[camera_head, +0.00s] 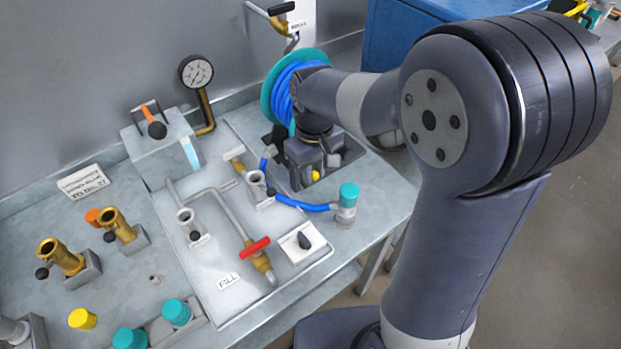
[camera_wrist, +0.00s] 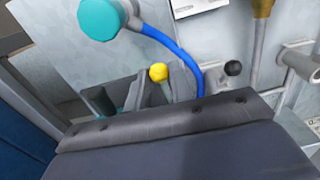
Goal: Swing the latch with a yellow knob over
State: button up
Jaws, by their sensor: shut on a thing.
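The latch's yellow knob (camera_head: 315,175) shows just below my gripper (camera_head: 312,170), at the right end of the bench. In the wrist view the yellow knob (camera_wrist: 158,72) stands on a short grey arm, just beyond the edge of my gripper's body. My gripper points down and is shut on the latch. The fingertips and most of the latch's base are hidden by the gripper itself, so the exact contact does not show.
A blue hose (camera_head: 302,205) runs close by to a teal-capped fitting (camera_head: 347,198). A teal reel of blue hose (camera_head: 285,90) stands behind my wrist. A black-knobbed part (camera_wrist: 232,68) is close on the right in the wrist view. A red-handled valve (camera_head: 255,247) lies nearer the front.

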jog(key=shift+w+a+r+p, duration=0.2)
jog(key=shift+w+r+p, duration=0.05)
jog(key=shift+r+p, duration=0.35)
jog(key=shift+w+a+r+p, duration=0.15)
jog(key=shift+w+r+p, duration=0.1)
jog(key=shift+r+p, duration=0.3)
jog(key=o, duration=0.8)
jog(key=shift+o, duration=0.2)
notch_tip(320, 180, up, 9)
jog(key=p, duration=0.7)
